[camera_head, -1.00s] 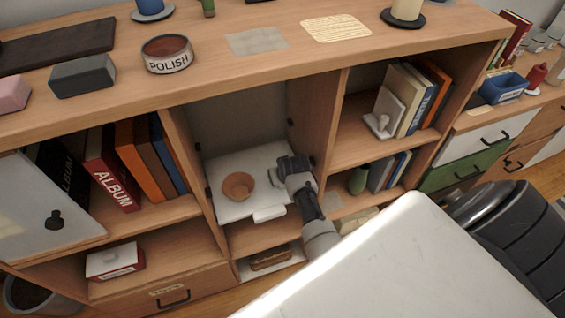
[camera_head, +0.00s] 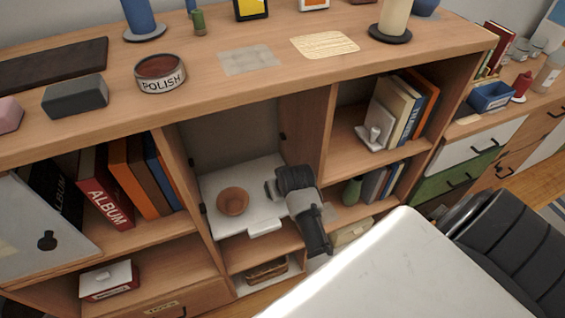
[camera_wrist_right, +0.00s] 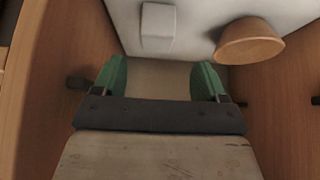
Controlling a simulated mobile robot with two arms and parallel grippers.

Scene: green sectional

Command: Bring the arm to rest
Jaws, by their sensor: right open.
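My right gripper (camera_head: 271,190) is at the middle cubby of the wooden shelf unit, beside a small brown bowl (camera_head: 232,201) on a white board (camera_head: 246,182). In the right wrist view the two green fingers of the gripper (camera_wrist_right: 159,82) stand apart with nothing between them. The bowl (camera_wrist_right: 248,42) is up and to the right of the fingers there, apart from them. My left gripper is not in view.
Wooden side walls (camera_wrist_right: 60,75) flank the gripper closely. A white cabinet door (camera_head: 40,230) hangs at the left, and red albums (camera_head: 103,190) stand beside it. The shelf top holds a polish tin (camera_head: 160,75), a dark grey block (camera_head: 75,97) and a cream candle (camera_head: 396,18).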

